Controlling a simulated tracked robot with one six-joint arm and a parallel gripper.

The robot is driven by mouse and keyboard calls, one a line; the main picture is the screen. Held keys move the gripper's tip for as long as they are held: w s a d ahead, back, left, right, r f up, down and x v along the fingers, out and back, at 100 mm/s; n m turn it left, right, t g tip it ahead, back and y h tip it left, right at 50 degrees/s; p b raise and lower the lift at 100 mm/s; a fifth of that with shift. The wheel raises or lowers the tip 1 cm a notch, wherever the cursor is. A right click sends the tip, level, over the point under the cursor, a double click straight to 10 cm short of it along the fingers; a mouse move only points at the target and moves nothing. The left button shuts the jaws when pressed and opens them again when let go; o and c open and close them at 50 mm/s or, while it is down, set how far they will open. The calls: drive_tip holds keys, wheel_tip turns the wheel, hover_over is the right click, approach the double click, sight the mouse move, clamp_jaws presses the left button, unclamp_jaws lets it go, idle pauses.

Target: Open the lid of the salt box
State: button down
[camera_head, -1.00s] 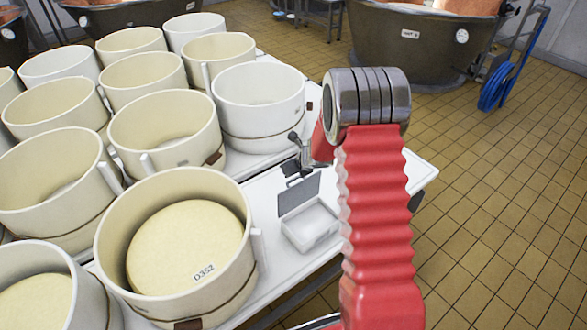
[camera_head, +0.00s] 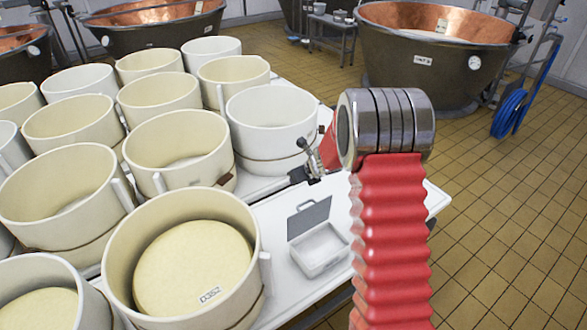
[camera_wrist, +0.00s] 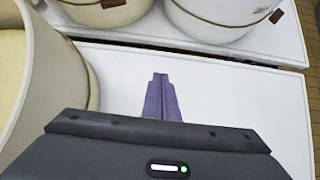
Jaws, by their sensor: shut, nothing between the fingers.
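The salt box (camera_head: 320,252) is a small white open-topped box on the white table, right of the large cheese mould at the front. Its grey lid (camera_head: 309,218) stands up at the box's back edge, so the box is open. My gripper (camera_head: 292,177) is beyond and above the lid, apart from it, near a white mould. In the wrist view my gripper (camera_wrist: 160,78) has its purple fingers together, with nothing between them, over bare white table. The box and lid do not show in the wrist view.
Several cream moulds (camera_head: 182,265) crowd the table to the left. A white mould (camera_head: 270,118) stands close behind my gripper. The white table (camera_head: 262,213) is bare around the box. A copper vat (camera_head: 425,60) stands beyond on the tiled floor.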

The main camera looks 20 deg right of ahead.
drive_tip(key=shift+w+a+r, duration=0.1)
drive_tip(key=shift+w+r, duration=0.1)
drive_tip(key=shift+r, duration=0.45)
drive_tip(key=shift+w+a+r, duration=0.1)
drive_tip(key=shift+w+r, duration=0.15)
drive_tip(key=shift+r, duration=0.4)
drive_tip(key=shift+w+r, duration=0.2)
drive_tip(key=shift+r, duration=0.45)
drive_tip(key=c, duration=2.4)
unclamp_jaws()
drive_tip(key=shift+c, duration=0.2)
